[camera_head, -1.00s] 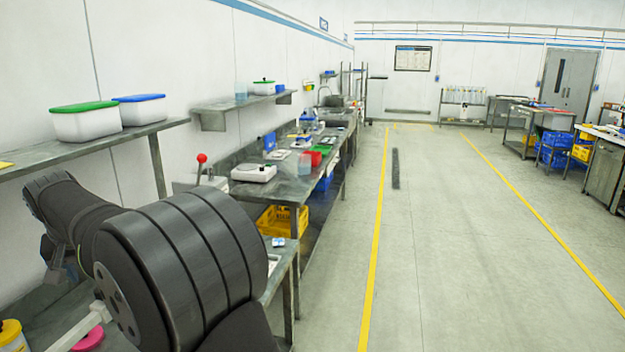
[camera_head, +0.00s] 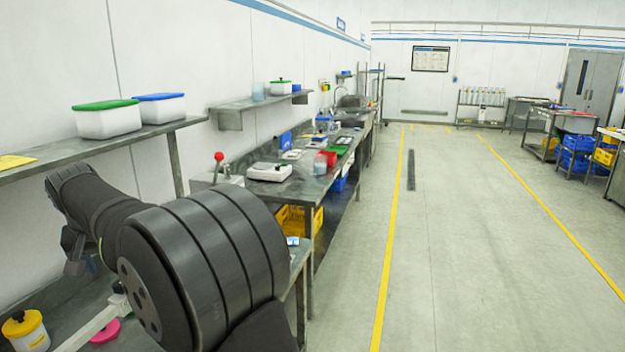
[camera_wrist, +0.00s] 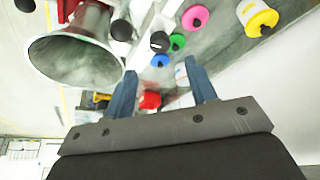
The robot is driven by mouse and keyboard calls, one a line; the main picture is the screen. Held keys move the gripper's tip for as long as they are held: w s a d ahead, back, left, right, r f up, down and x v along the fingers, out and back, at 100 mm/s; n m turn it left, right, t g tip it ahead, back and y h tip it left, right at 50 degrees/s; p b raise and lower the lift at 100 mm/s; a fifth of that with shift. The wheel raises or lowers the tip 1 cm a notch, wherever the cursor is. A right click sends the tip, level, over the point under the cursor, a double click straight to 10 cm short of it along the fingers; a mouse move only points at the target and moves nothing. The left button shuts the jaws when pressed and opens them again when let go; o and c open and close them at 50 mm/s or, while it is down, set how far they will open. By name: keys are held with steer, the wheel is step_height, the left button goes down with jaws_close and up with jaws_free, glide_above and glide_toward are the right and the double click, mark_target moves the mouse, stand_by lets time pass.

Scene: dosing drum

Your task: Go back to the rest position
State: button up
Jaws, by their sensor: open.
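My gripper (camera_wrist: 163,88) shows in the wrist view with its two blue-grey fingers apart and nothing between them. A grey metal drum or funnel with a wide round mouth (camera_wrist: 75,58) is at the upper left of that view, beside the left finger and apart from it. In the head view my dark arm fills the lower left and hides part of the bench; the fingers cannot be made out there.
A yellow-lidded container (camera_head: 26,330) and a pink round item (camera_head: 105,332) are on the bench at the lower left. The wrist view shows a pink item (camera_wrist: 195,18), a yellow container (camera_wrist: 257,17) and a red item (camera_wrist: 150,100). A shelf (camera_head: 60,152) holds lidded boxes.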

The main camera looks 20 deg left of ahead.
steer(key=x, duration=0.8)
steer(key=n+g+y, duration=0.1)
steer(key=n, duration=0.2)
steer(key=shift+w+r+n, duration=0.1)
steer(key=shift+n, duration=0.3)
steer(key=n+g, duration=0.1)
steer(key=n, duration=0.3)
steer(key=shift+w+d+n+g+y, duration=0.1)
steer(key=shift+w+n+g+y, duration=0.05)
steer(key=shift+n+g+y, duration=0.2)
steer(key=n+g, duration=0.2)
steer(key=n, duration=0.2)
steer(key=shift+w+n, duration=0.15)
steer(key=shift+n, duration=0.1)
steer(key=shift+w+n+g+h, duration=0.1)
steer(key=shift+n+g+h, duration=0.3)
steer(key=shift+n, duration=0.7)
steer(key=shift+n+g+h, duration=0.25)
steer(key=shift+n+g, duration=0.1)
steer(key=shift+n, duration=0.75)
